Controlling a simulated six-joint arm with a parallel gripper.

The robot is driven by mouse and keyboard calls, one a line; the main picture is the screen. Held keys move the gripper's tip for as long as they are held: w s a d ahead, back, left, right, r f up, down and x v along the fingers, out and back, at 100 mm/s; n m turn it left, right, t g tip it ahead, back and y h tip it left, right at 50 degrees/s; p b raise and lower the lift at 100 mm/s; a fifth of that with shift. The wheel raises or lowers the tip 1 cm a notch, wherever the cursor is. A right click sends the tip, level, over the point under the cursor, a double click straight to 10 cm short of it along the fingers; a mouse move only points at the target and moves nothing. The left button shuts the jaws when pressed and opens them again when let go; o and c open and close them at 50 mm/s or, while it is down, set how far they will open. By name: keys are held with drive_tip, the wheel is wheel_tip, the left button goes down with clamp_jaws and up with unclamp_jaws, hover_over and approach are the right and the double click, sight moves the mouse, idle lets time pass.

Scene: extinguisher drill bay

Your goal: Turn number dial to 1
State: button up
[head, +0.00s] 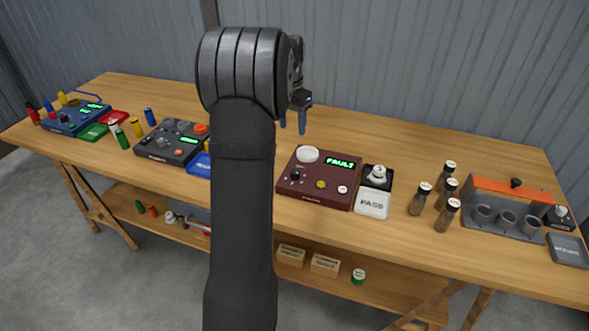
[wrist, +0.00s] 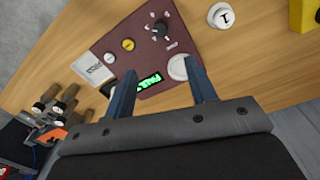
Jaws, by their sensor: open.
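The maroon box (head: 320,194) stands right of my arm in the head view. Its black dial (head: 295,175) is on the left of its top and also shows in the wrist view (wrist: 160,29), with small white marks around it. I cannot read the dial's setting. The box's green display (head: 341,163) reads FAULT. A yellow button (head: 320,184), a white button (head: 342,189) and a white disc (head: 307,155) are also on it. My gripper (head: 292,121) is open and empty, above and behind the box. In the wrist view its blue fingers (wrist: 163,80) reach toward the box's display edge, short of the dial.
Several dark bottles (head: 419,199) and a grey rack (head: 500,222) stand farther right. A grey control box (head: 172,141) is left. The table behind the maroon box is clear.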

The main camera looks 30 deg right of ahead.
sight(295, 172)
drive_tip(key=f, duration=1.7)
drive_tip(key=shift+s+d+f, duration=0.2)
drive_tip(key=shift+s+d, duration=0.05)
drive_tip(key=shift+s, duration=0.15)
drive_tip(key=shift+c, duration=0.2)
drive_tip(key=c, duration=0.9)
